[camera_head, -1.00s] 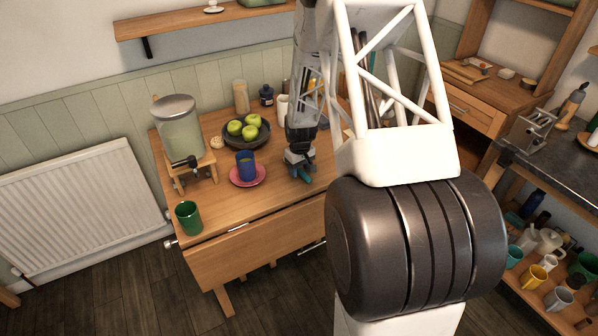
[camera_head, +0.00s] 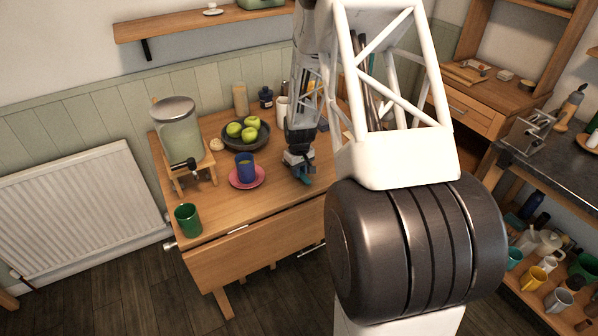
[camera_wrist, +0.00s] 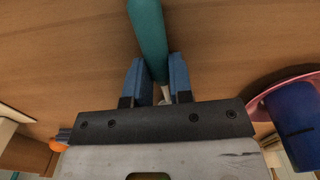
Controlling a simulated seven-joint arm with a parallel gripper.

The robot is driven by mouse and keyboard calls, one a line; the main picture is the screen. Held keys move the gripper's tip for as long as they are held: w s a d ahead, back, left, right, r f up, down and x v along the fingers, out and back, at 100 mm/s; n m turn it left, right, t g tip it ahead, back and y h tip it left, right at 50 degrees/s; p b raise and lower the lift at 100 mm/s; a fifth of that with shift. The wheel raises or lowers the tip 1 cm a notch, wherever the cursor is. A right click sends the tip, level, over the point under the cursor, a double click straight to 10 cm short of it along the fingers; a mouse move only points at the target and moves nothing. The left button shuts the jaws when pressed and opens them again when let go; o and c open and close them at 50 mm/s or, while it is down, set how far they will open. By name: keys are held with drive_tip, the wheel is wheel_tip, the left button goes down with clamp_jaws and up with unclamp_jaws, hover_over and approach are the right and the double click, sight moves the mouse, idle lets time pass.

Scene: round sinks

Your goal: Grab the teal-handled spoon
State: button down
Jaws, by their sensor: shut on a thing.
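The teal-handled spoon (camera_wrist: 148,35) shows in the wrist view, its teal handle running from the top edge down between the two blue fingers of my gripper (camera_wrist: 158,75). A small pale part of the spoon shows just past the handle's end, near the gripper body; the rest of it is hidden. My gripper is shut on the handle. In the head view my gripper (camera_head: 303,179) is low over the wooden table (camera_head: 245,205), to the right of the pink saucer. The spoon is hard to make out there.
A blue cup (camera_head: 245,167) stands on a pink saucer (camera_head: 236,183) close to the left of my gripper. A dark bowl (camera_head: 238,143) of green apples is behind. A green cup (camera_head: 188,220) and a glass dispenser (camera_head: 180,137) stand farther left. The table's front is clear.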

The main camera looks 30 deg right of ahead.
drive_tip(key=shift+r, duration=0.5)
drive_tip(key=shift+s+a+r, duration=0.1)
drive_tip(key=shift+s+r, duration=0.1)
drive_tip(key=shift+r, duration=0.4)
drive_tip(key=shift+s+r, duration=0.15)
drive_tip(key=shift+r, duration=0.4)
drive_tip(key=s+a, duration=0.2)
drive_tip(key=s, duration=0.5)
drive_tip(key=s+a+r, duration=0.1)
drive_tip(key=s+a, duration=0.2)
drive_tip(key=s, duration=0.4)
drive_tip(key=shift+s+r, duration=0.2)
drive_tip(key=shift+a, duration=0.1)
